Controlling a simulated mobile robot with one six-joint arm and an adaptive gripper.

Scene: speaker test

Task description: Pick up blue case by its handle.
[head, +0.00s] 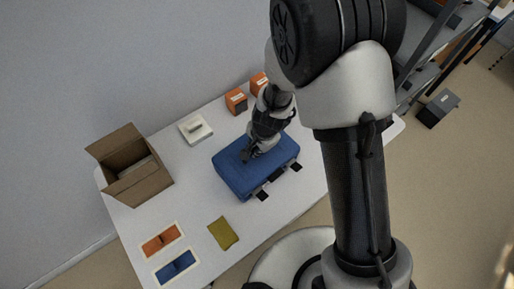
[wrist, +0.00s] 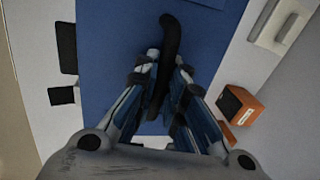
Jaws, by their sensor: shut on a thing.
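The blue case (head: 254,165) lies flat on the white table in the head view, with dark latches on its near side. It also fills the middle of the wrist view (wrist: 108,60). Its black handle (wrist: 171,40) stands up from the top and runs between my fingers. My gripper (head: 248,154) is over the top of the case in the head view. In the wrist view my gripper (wrist: 164,75) is shut on the handle, one finger on each side. I cannot tell any gap between the case and the table.
The white table (head: 205,205) also holds an open cardboard box (head: 150,182), a pale box (head: 195,128), two orange boxes (head: 236,101), an orange tray (head: 161,240), a blue tray (head: 175,266) and an olive cloth (head: 223,233). Grey shelving (head: 425,75) stands at the right.

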